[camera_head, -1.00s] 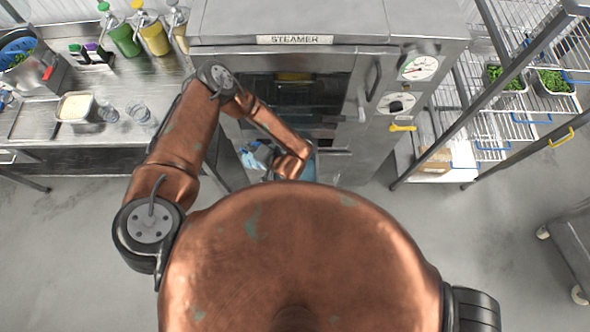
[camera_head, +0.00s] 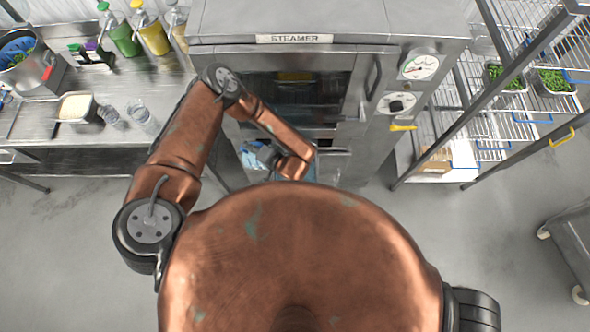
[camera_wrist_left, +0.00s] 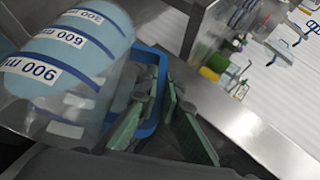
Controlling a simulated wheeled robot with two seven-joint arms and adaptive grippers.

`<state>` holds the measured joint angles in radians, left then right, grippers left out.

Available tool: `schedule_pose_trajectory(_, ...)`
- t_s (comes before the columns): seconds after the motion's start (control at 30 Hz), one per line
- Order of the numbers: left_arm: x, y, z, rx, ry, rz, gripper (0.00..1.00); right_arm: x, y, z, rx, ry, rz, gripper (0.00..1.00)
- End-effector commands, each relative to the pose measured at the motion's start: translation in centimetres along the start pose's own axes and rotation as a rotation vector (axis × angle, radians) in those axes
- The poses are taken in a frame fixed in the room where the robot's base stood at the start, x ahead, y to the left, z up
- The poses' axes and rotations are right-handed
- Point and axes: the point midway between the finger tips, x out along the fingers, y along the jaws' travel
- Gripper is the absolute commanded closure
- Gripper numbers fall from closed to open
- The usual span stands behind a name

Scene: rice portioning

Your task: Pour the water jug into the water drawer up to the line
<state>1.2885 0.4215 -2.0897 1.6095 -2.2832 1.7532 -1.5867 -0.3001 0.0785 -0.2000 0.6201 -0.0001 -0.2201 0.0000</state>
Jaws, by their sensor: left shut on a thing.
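The water jug (camera_wrist_left: 70,65) fills the upper left of the left wrist view. It is clear, with blue bands and white volume labels, including 600 and 900 ml. Its blue handle (camera_wrist_left: 152,128) runs between the green-padded fingers of my left gripper (camera_wrist_left: 160,105), which is shut on it. In the head view my left arm reaches down before the steamer (camera_head: 300,20). A little blue and pale shape shows beside its wrist, too hidden to tell jug from gripper. I cannot make out the water drawer, its line or the water level. My right gripper is out of view.
A metal counter (camera_head: 25,120) on the left holds a rice container (camera_head: 77,107), clear cups (camera_head: 140,113) and several bottles. A wire rack (camera_head: 500,105) with green-filled pans stands on the right. A cart (camera_head: 572,245) is at the far right; the floor before the rack is clear.

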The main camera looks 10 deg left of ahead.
Motion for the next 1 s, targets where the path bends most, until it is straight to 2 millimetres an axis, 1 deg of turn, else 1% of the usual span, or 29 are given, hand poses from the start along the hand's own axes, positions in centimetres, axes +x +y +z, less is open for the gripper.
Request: schedule_pose_trajectory(1.0,-0.43,0.00,-0.22,0.015,0.000,-0.039,1.00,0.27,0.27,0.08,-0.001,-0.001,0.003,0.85)
